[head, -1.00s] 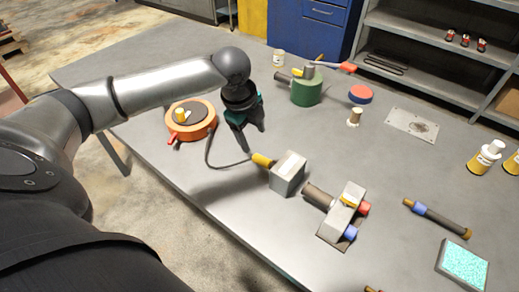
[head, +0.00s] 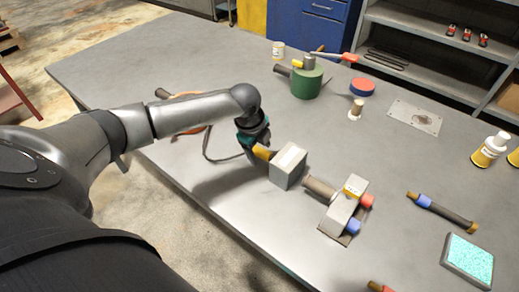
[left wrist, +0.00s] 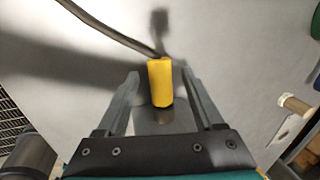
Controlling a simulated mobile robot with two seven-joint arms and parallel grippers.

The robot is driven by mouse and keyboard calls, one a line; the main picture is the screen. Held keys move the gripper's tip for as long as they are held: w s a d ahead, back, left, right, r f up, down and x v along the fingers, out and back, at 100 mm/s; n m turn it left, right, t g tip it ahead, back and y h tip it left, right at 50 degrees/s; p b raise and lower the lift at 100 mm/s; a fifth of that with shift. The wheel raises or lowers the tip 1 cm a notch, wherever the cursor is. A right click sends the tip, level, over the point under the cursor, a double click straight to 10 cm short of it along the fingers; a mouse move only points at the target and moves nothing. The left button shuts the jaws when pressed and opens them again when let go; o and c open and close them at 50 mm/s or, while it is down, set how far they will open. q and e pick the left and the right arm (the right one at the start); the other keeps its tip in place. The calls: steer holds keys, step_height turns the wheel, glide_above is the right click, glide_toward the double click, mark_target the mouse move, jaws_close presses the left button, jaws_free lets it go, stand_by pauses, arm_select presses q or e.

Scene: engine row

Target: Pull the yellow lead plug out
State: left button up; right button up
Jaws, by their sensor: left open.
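The yellow lead plug (head: 262,153) sits at the left face of a grey box (head: 288,166) on the table. A dark lead (head: 222,160) runs from its other end and curves away to the left. My left gripper (head: 256,146) is open and low over the plug, hiding part of it. In the left wrist view the plug (left wrist: 160,82) lies between the two spread fingers of the gripper (left wrist: 162,92), with a gap on each side. The lead (left wrist: 108,28) leaves the plug toward the upper left. My right gripper is not in view.
A grey block with red and blue caps (head: 343,208) stands right of the box. An orange disc (head: 190,130) is mostly hidden behind my left arm. A green cylinder (head: 307,83) stands farther back. The table (head: 150,65) is bare at the far left.

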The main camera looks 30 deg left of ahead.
arm_select(q)
jaws_close()
stand_by(0.9)
